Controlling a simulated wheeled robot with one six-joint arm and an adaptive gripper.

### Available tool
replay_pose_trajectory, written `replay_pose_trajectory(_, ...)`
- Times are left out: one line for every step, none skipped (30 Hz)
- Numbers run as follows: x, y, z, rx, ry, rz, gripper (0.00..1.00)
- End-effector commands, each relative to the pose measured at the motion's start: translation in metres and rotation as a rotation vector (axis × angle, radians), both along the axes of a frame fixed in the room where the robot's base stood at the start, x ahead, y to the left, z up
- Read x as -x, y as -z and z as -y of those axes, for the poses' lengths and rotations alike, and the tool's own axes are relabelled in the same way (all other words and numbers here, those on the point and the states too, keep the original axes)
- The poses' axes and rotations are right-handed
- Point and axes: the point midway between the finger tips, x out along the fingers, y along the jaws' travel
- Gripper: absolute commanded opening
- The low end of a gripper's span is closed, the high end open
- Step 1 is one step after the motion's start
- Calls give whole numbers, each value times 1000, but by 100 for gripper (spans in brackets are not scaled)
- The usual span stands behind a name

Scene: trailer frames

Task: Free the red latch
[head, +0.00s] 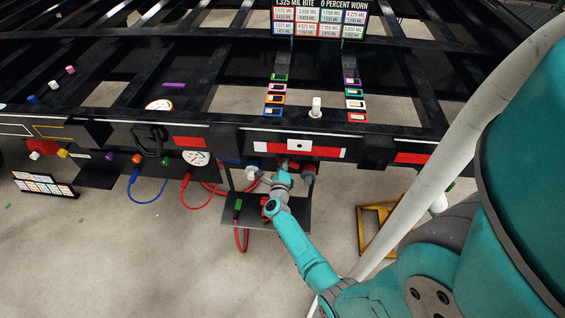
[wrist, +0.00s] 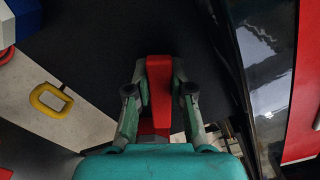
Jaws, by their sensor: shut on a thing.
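The red latch (wrist: 158,68) shows in the wrist view as an upright red bar. My gripper (wrist: 159,82) has one finger on each side of the latch and is shut on it. The lower end of the latch is partly hidden behind my teal wrist. In the head view my gripper (head: 282,165) is at the front beam of the trailer frame, just under its red-and-white strip. The latch cannot be told apart there.
A dark shelf (head: 290,216) with a green item and red parts hangs below my wrist. Blue (head: 148,200) and red hoses hang to the left. A yellow stand (head: 374,228) is on the floor to the right. In the wrist view a yellow ring (wrist: 50,100) lies at left.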

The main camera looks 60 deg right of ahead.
Motion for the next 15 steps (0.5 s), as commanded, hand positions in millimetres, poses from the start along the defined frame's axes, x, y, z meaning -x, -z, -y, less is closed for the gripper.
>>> replay_pose_trajectory(2,-1,0,-18,1,41,0)
replay_pose_trajectory(2,-3,1,-29,1,68,0)
replay_pose_trajectory(3,-4,1,-43,1,104,0)
replay_pose_trajectory(4,-5,1,-53,1,129,0)
replay_pose_trajectory(5,-6,2,-65,1,156,0)
replay_pose_trajectory(5,-7,2,-80,1,191,0)
replay_pose_trajectory(6,-8,2,-91,1,219,0)
replay_pose_trajectory(7,-9,3,-102,1,246,0)
replay_pose_trajectory(8,-10,3,-118,0,280,0)
replay_pose_trajectory(9,-11,3,-128,0,306,0)
replay_pose_trajectory(10,-11,3,-139,0,332,0)
replay_pose_trajectory(11,-12,4,-154,0,367,0)
replay_pose_trajectory(12,-13,4,-164,1,393,0)
replay_pose_trajectory(13,-14,5,-174,1,419,0)
replay_pose_trajectory(14,-15,6,-189,1,454,0)
